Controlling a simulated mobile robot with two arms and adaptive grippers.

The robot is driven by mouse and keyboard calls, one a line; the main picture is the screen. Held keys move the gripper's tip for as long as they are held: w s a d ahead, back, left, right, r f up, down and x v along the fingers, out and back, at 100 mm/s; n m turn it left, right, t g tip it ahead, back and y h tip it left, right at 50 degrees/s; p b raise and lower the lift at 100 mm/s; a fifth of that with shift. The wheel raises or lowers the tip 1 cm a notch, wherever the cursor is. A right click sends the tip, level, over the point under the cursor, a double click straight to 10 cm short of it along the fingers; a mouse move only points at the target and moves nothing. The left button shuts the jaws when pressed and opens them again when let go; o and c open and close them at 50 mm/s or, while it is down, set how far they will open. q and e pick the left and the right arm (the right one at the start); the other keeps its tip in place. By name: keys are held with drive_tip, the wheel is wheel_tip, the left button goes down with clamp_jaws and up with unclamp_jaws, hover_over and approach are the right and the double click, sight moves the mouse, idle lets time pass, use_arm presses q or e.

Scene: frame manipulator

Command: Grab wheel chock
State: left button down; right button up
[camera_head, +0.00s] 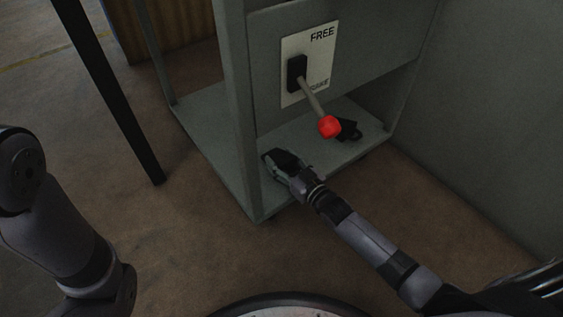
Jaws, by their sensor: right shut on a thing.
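My right gripper (277,165) reaches onto the low shelf of the grey frame, near its front corner post. It is shut on a dark wheel chock (287,158), which is partly hidden by the fingers. Whether the chock touches the shelf is hard to tell. A second black chock-like object (348,129) lies further right on the same shelf, partly behind the red lever knob. My left arm shows at the left edge, but its gripper is out of view.
The grey frame (232,92) has a FREE-marked panel (296,58) with a lever ending in a red knob (329,126) above the shelf (213,143). A dark slanted leg (115,103) stands left. A grey wall (480,130) closes the right. Brown floor between is clear.

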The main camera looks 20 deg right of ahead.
drive_tip(key=c, duration=0.8)
drive_tip(key=shift+r, duration=0.1)
